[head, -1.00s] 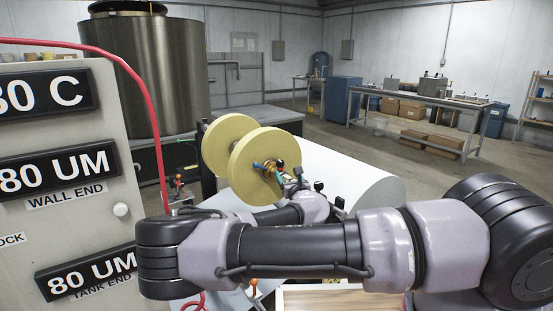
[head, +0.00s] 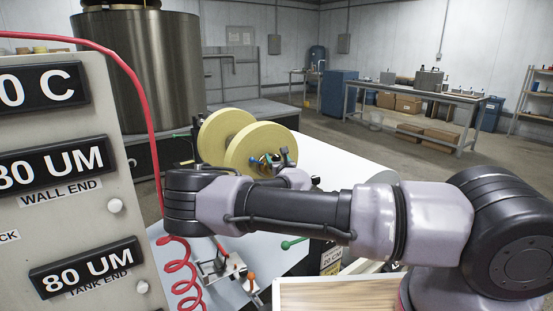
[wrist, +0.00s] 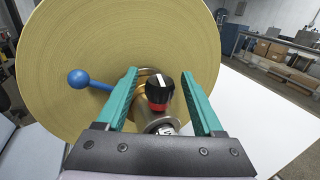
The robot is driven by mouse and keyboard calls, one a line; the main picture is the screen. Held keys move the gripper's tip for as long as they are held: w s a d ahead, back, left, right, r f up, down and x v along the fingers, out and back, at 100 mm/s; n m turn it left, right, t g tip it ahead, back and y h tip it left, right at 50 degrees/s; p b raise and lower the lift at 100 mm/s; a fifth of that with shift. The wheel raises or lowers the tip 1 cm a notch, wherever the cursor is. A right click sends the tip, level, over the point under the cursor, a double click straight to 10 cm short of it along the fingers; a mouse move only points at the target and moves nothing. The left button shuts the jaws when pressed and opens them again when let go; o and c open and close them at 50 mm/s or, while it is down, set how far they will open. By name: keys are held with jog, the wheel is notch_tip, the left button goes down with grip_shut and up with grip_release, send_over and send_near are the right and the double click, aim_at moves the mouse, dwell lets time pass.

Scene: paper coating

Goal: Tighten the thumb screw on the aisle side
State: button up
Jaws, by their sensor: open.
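In the wrist view, a black knob (wrist: 160,91) with a white mark and a red lower band sits on a metal hub in front of the yellow roll (wrist: 85,50). I take it for the thumb screw. My gripper (wrist: 159,74) is open, with one teal finger on each side of the knob and a visible gap on both sides. A blue ball-ended lever (wrist: 80,79) sticks out left of the left finger. In the head view, my gripper (head: 272,160) is small at the face of the near yellow disc (head: 258,140), and the knob cannot be made out.
A wide white roll (head: 345,165) extends right behind my arm. A grey panel (head: 60,225) with thickness labels stands at left, with a red coiled hose (head: 180,275) beside it. Small levers (head: 220,268) lie below my forearm. A workbench (head: 415,88) stands far back.

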grip_shut()
jog(key=shift+h, duration=0.3)
jog(key=shift+a+m+h, duration=0.15)
jog(key=shift+m+h, duration=0.75)
jog(key=shift+h, duration=0.2)
jog(key=m+h, duration=0.3)
jog(key=h, duration=0.2)
jog(key=shift+h, duration=0.3)
jog(key=m+g+h, duration=0.1)
jog(key=m+h, duration=0.2)
jog(key=h, duration=0.1)
jog(key=shift+g, duration=0.4)
jog(key=shift+m+g+h, duration=1.1)
jog(key=shift+m+h, duration=0.4)
jog(key=shift+h, duration=0.2)
jog(key=shift+d, duration=0.2)
